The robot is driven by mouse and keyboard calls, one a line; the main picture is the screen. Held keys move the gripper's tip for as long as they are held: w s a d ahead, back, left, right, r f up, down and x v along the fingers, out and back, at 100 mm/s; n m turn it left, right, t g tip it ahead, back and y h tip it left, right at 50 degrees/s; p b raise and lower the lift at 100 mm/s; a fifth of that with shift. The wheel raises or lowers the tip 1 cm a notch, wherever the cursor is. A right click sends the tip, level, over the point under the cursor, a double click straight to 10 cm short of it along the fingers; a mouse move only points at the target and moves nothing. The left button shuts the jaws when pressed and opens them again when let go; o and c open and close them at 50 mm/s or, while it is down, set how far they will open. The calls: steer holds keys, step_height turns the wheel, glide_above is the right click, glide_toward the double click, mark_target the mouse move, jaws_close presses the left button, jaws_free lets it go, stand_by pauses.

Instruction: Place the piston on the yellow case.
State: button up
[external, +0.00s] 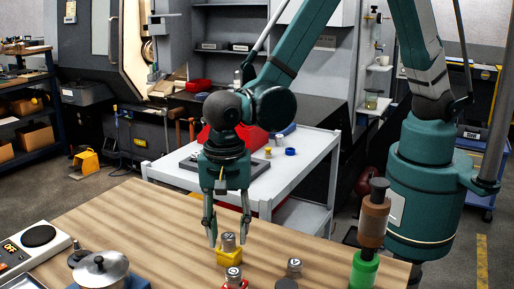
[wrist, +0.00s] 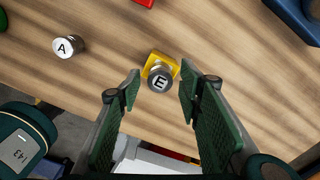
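The yellow case (external: 230,258) sits on the wooden table, near its middle in the external view. A silver piston (external: 228,241) stands upright on it. In the wrist view the piston (wrist: 160,79) shows a letter E on top and covers part of the yellow case (wrist: 151,60). My gripper (external: 228,236) points down with its fingers spread on either side of the piston. In the wrist view the open gripper (wrist: 159,84) shows clear gaps to the piston on both sides. A second piston (wrist: 68,46), marked A, stands apart on the bare table; it also shows in the external view (external: 293,268).
Another silver piston (external: 233,274) stands at a red case near the front edge. A green and brown stacked cylinder (external: 365,262) stands at the right. A lidded pot (external: 100,267) and a box marked OFF (external: 33,246) are at the left. The table behind the yellow case is clear.

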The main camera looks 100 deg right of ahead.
mark_target(230, 234)
step_height(230, 234, up, 10)
steer(key=shift+r, duration=0.25)
stand_by(0.4)
stand_by(0.7)
steer(key=s+d+r+n+t, duration=0.3)
steer(key=s+d+r+n, duration=0.65)
steer(key=s+r, duration=0.4)
steer(key=s+d+r+n+t, duration=0.2)
steer(key=s+d+n, duration=0.1)
steer(key=s+n, duration=0.3)
steer(key=s+d+r+n+t, duration=0.2)
steer(key=s+n, duration=0.4)
steer(key=s, duration=0.3)
steer(key=shift+d, duration=0.7)
steer(key=shift+s+f, duration=0.1)
steer(key=shift+f, duration=0.05)
